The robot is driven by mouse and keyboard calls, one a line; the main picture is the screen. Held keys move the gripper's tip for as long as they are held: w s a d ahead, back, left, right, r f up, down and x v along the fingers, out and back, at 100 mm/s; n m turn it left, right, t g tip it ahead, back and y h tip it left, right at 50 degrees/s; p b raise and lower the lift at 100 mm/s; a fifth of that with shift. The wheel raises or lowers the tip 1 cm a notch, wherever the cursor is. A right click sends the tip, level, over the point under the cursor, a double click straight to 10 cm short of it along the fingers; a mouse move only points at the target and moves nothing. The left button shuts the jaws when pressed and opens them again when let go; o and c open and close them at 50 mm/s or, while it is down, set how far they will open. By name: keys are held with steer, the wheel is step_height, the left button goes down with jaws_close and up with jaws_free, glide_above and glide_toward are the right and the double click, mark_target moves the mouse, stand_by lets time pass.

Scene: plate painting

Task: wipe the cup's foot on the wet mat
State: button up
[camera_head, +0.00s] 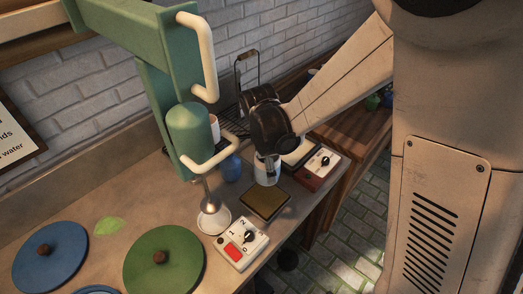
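The wet mat (264,203) is a brownish-yellow square in a dark, low frame near the front edge of the counter. A pale cup (272,178) is upright just behind the mat in the picture. My black gripper (265,163) points down from above, with its fingers at the cup's upper part. The fingers are small and dark here, and whether they are closed on the cup does not show clearly. I cannot tell whether the cup's foot touches the counter or hangs a little above it.
A green machine (190,130) with cream handles stands left, a white bowl (213,219) below its nozzle. A switch box (241,244) is in front; a red-based dial box (318,167) is right. A blue jar (232,168) stands close left of the cup. Blue (50,257) and green (164,262) lids lie left.

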mark_target(266, 183)
steer(key=shift+s+a+f+m, duration=0.1)
steer(key=shift+s+a+m, duration=0.15)
steer(key=shift+s+m, duration=0.45)
steer(key=shift+s+a+f, duration=0.1)
steer(key=shift+s+f, duration=0.05)
steer(key=shift+f, duration=0.05)
steer(key=shift+f+b, duration=1.35)
steer(key=shift+f, duration=1.2)
steer(key=shift+f+b, duration=0.95)
steer(key=shift+f, duration=0.05)
steer(key=shift+f, duration=0.25)
steer(key=shift+w+d+r+b, duration=0.15)
steer(key=shift+w+d+b, duration=0.25)
steer(key=shift+w+d, duration=0.2)
steer(key=shift+s, duration=0.1)
